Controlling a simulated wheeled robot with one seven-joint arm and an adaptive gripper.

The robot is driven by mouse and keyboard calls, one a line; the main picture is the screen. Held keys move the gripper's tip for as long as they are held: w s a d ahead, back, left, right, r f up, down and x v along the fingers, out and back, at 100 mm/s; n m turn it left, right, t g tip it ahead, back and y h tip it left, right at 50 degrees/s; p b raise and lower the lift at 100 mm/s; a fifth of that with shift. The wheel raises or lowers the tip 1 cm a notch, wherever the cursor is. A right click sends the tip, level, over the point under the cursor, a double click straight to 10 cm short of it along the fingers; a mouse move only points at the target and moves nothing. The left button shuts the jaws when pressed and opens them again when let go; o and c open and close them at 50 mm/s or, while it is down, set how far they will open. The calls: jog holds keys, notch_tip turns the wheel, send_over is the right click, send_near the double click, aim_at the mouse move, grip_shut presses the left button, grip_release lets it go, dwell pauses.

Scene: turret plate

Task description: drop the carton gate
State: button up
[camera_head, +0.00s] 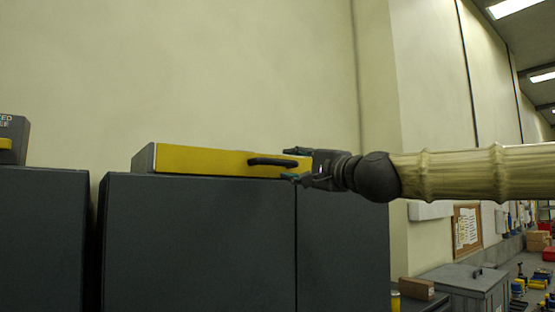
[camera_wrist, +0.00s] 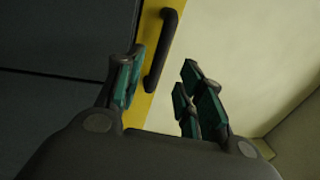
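A long yellow panel, seemingly the carton gate (camera_head: 205,160), forms the front of a low grey box on top of a dark cabinet. A black bar handle (camera_head: 262,161) is fixed near its right end. My gripper (camera_head: 287,164) is at the handle's right end, its fingers spread one above and one below that level. In the wrist view my gripper (camera_wrist: 162,62) is open and empty. The handle (camera_wrist: 163,50) lies ahead of the gap between the fingers, on the yellow face (camera_wrist: 148,25). I cannot tell whether any finger touches it.
The dark cabinet (camera_head: 200,245) stands below the panel, with another dark cabinet (camera_head: 40,240) to the left across a narrow gap. A grey box with a yellow part (camera_head: 14,140) sits on that one. A grey bin (camera_head: 465,285) and a small brown box (camera_head: 416,288) are at lower right.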

aim_at(280, 163)
jog(key=shift+p+x, duration=1.7)
jog(key=shift+x, duration=2.15)
jog(key=shift+f, duration=0.1)
grip_shut()
